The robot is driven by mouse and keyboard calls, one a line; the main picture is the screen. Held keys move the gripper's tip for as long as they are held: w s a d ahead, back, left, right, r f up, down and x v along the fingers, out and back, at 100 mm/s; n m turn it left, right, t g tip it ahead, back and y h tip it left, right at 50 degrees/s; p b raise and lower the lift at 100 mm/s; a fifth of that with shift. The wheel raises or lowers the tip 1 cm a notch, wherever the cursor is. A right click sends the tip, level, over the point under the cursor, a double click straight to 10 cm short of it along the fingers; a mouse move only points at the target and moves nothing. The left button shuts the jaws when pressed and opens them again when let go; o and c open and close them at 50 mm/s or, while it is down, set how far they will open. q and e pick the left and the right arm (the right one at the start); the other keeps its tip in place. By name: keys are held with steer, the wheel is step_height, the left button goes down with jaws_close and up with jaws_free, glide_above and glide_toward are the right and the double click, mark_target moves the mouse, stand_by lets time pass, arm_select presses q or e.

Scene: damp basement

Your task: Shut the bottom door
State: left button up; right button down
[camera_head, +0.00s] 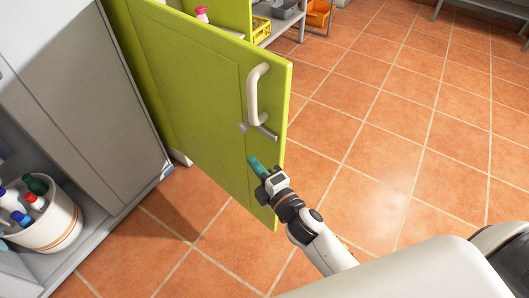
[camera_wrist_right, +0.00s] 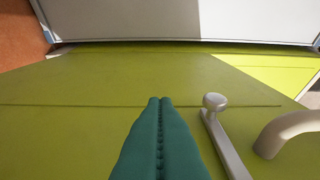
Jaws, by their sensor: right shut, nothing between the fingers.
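The green door (camera_head: 190,80) stands swung open in the head view, with a pale curved handle (camera_head: 257,95) and a small metal latch (camera_head: 262,131) near its free edge. My right gripper (camera_head: 254,162) is shut and empty, its teal fingertips at the door face just below the latch; whether they touch it I cannot tell. In the right wrist view the shut teal fingers (camera_wrist_right: 160,105) point along the green door panel (camera_wrist_right: 80,90), with the latch (camera_wrist_right: 215,105) and handle (camera_wrist_right: 285,135) to their right. My left gripper is not in view.
A grey cabinet (camera_head: 80,90) stands at the left, with a white bucket of bottles (camera_head: 50,225) on its low shelf. Behind the door are a pink bottle (camera_head: 202,14), a yellow crate (camera_head: 261,29) and an orange bin (camera_head: 319,13). The tiled floor (camera_head: 390,130) at the right is clear.

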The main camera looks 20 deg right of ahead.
mark_target(265, 153)
steer(key=shift+w+d, duration=1.5)
steer(key=shift+d, duration=0.15)
